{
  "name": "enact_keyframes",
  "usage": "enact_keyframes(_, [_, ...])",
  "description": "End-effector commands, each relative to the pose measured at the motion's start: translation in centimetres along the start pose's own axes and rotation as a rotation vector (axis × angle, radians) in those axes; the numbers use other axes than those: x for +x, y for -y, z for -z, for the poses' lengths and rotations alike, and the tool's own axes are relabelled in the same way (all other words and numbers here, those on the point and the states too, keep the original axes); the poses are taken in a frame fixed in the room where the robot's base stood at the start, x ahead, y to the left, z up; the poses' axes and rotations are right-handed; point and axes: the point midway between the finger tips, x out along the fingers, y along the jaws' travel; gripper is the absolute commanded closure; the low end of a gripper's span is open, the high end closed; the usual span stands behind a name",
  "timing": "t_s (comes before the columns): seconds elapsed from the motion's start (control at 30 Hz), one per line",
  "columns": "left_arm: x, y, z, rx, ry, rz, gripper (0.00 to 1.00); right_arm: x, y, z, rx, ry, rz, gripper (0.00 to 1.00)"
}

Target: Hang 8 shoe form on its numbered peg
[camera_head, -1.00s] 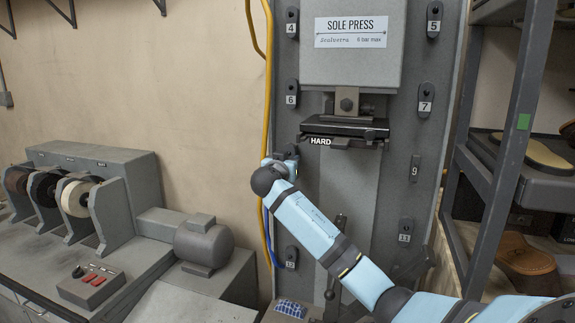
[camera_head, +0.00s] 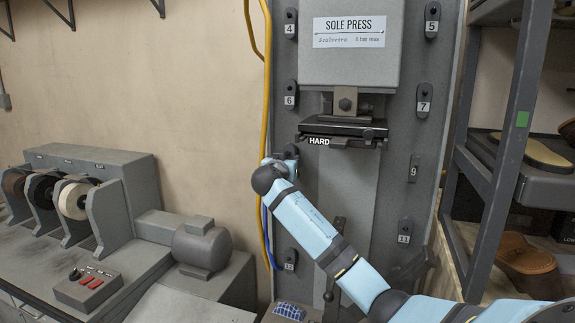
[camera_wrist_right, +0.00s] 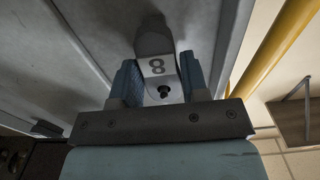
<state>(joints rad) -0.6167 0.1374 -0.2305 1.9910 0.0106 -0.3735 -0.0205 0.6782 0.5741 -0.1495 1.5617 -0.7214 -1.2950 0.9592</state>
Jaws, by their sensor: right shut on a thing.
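The 8 shoe form (camera_wrist_right: 154,40) is a dark, rounded piece with a pale label reading 8 and a small dark knob or hole beside the number. In the right wrist view it sits between the two blue fingers of my right gripper (camera_wrist_right: 158,82), which is shut on it. In the head view my right gripper (camera_head: 284,160) is at the left edge of the grey press panel, below the 6 piece. Only a dark bit of the form (camera_head: 292,151) shows there. Its peg is hidden, and I cannot tell whether the form is on it. My left gripper is not in view.
Dark numbered pieces 4 (camera_head: 290,23), 6 (camera_head: 290,94), 5 (camera_head: 432,20), 7 (camera_head: 424,100), 11 (camera_head: 405,231) and 12 (camera_head: 290,259) line the panel. A bare 9 plate (camera_head: 413,169) is at right. The press head (camera_head: 343,130) and yellow hose (camera_head: 267,100) are close to my arm.

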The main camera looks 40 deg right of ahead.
Motion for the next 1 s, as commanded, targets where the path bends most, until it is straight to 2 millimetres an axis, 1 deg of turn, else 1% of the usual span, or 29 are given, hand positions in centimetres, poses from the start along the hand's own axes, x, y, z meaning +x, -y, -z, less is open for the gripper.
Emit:
enact_keyframes(0.37, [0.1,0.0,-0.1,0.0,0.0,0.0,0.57,0.2,0.0,0.1,0.002,-0.002,0.0,1.0])
enact_keyframes(0.4, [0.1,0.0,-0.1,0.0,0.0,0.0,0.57,0.2,0.0,0.1,0.002,-0.002,0.0,0.57])
enact_keyframes(0.47, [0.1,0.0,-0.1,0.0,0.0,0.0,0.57,0.2,0.0,0.1,0.002,-0.002,0.0,0.43])
enact_keyframes(0.5, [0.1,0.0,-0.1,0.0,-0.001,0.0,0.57,0.2,0.0,0.1,0.002,-0.002,0.0,0.34])
enact_keyframes(0.53, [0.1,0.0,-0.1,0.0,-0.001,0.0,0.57,0.2,0.0,0.1,0.002,-0.001,0.0,0.29])
enact_keyframes(0.87, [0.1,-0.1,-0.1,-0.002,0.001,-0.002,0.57,0.1,0.0,-0.1,0.0,0.001,0.0,0.29])
enact_keyframes(0.97, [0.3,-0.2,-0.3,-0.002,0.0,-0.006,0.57,-1.0,0.1,-0.2,0.002,0.001,0.003,0.29])
enact_keyframes(1.0, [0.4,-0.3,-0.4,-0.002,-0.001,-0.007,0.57,-1.7,0.1,-0.3,0.003,0.001,0.004,0.29])
